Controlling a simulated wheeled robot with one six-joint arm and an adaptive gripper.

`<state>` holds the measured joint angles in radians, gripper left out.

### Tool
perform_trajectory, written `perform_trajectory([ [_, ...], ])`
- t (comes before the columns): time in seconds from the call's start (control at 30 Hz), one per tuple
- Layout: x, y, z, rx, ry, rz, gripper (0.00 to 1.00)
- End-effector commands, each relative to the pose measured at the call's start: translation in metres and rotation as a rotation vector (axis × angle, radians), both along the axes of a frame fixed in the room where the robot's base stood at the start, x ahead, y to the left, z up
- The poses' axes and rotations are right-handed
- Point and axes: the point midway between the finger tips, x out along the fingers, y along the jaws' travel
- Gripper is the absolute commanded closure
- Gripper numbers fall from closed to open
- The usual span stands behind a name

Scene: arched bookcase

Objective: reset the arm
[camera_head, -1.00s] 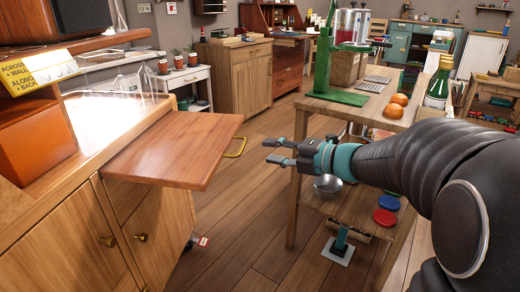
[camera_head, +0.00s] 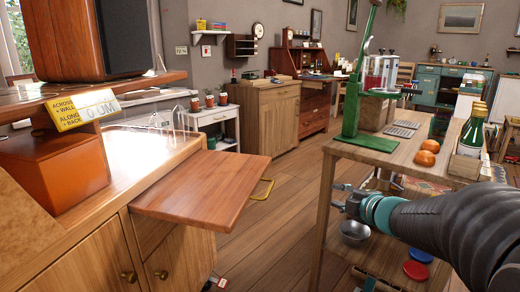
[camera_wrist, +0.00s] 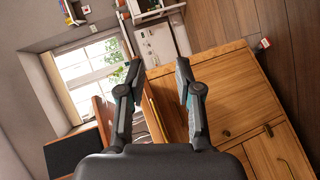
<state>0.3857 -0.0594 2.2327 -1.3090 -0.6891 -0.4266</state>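My gripper (camera_head: 340,196) is at the right of the head view, in front of the wooden shelf unit and to the right of the pull-out wooden board (camera_head: 205,188). My dark ribbed arm reaches in from the right edge. In the wrist view the two fingers of my gripper (camera_wrist: 159,88) stand apart with nothing between them. Beyond the fingers, the wrist view shows the wooden cabinet (camera_wrist: 240,90) and a window (camera_wrist: 92,70), both tilted.
Wooden floor (camera_head: 285,215) lies free between the board and the shelf unit.

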Motion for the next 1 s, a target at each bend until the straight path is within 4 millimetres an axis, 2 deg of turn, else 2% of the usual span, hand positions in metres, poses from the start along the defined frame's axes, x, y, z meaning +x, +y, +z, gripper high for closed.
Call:
perform_trajectory([
  [0.1, -0.004, -0.041, -0.008, 0.089, 0.07, -0.26, 0.66],
  [0.2, -0.018, -0.069, -0.014, 0.18, 0.13, -0.472, 0.66],
  [0.33, -0.05, -0.093, -0.023, 0.313, 0.217, -0.729, 0.66],
  [0.47, -0.093, -0.099, -0.033, 0.456, 0.317, -0.964, 0.66],
  [0.57, -0.132, -0.09, -0.042, 0.582, 0.411, -1.123, 0.66],
  [0.67, -0.175, -0.067, -0.049, 0.711, 0.527, -1.258, 0.66],
  [0.8, -0.238, -0.014, -0.051, 0.885, 0.723, -1.38, 0.66],
  [0.9, -0.271, 0.024, -0.044, 0.971, 0.833, -1.378, 0.66],
  [1.0, -0.285, 0.05, -0.03, 1.025, 0.862, -1.313, 0.66],
])
